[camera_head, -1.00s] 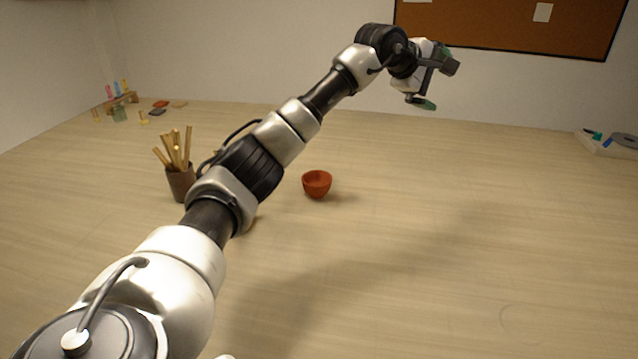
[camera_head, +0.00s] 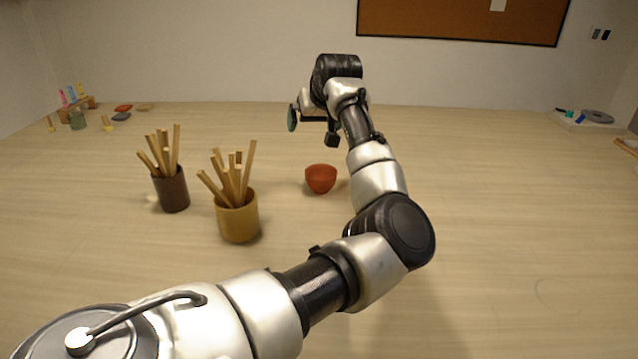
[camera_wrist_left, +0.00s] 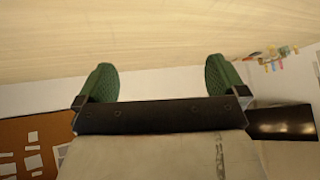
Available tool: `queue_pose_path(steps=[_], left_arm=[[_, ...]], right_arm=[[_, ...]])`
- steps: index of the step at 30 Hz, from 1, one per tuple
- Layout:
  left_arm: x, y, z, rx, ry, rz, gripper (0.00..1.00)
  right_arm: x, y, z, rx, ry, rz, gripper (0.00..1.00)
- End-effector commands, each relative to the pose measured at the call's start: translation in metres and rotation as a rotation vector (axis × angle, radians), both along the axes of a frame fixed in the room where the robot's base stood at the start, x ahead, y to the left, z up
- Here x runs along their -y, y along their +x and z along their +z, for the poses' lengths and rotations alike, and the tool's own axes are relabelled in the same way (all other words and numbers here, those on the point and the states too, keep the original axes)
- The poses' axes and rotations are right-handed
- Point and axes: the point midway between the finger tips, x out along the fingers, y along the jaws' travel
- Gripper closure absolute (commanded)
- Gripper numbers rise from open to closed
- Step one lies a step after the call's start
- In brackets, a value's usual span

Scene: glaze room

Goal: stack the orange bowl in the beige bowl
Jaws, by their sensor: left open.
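The orange bowl (camera_head: 320,179) stands upright on the table near the middle of the head view; its inside barely shows. I cannot make out a beige bowl for certain. A small pale thing (camera_head: 150,198) shows beside the dark cup, mostly hidden, and I cannot tell what it is. My left gripper (camera_head: 311,128) is above and beyond the orange bowl, apart from it. In the left wrist view its green-padded fingers (camera_wrist_left: 160,72) are spread with nothing between them. My right gripper is not in view.
A dark brown cup (camera_head: 172,190) and a mustard cup (camera_head: 238,218), both holding wooden sticks, stand left of the orange bowl. Small coloured items lie at the far left. A tray (camera_head: 580,120) sits at the far right. The table's right side is largely clear.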

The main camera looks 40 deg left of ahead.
Motion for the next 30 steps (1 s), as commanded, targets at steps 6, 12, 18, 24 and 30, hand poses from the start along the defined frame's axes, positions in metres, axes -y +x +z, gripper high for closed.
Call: queue_pose_path(steps=[6,12,18,24,30], left_arm=[[0.038,-0.002,-0.054,-0.020,-0.266,0.045,0.00],[0.029,0.002,-0.083,-0.023,-0.274,0.048,0.00],[0.022,0.006,-0.102,-0.022,-0.272,0.047,0.00],[0.017,0.005,-0.122,-0.022,-0.271,0.048,0.00],[0.009,0.008,-0.148,-0.022,-0.270,0.048,0.00]], right_arm=[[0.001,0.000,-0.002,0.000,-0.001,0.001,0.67],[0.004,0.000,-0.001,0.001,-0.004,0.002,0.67],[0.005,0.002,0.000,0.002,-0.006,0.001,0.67],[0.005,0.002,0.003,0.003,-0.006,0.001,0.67],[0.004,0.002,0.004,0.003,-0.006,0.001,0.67]])
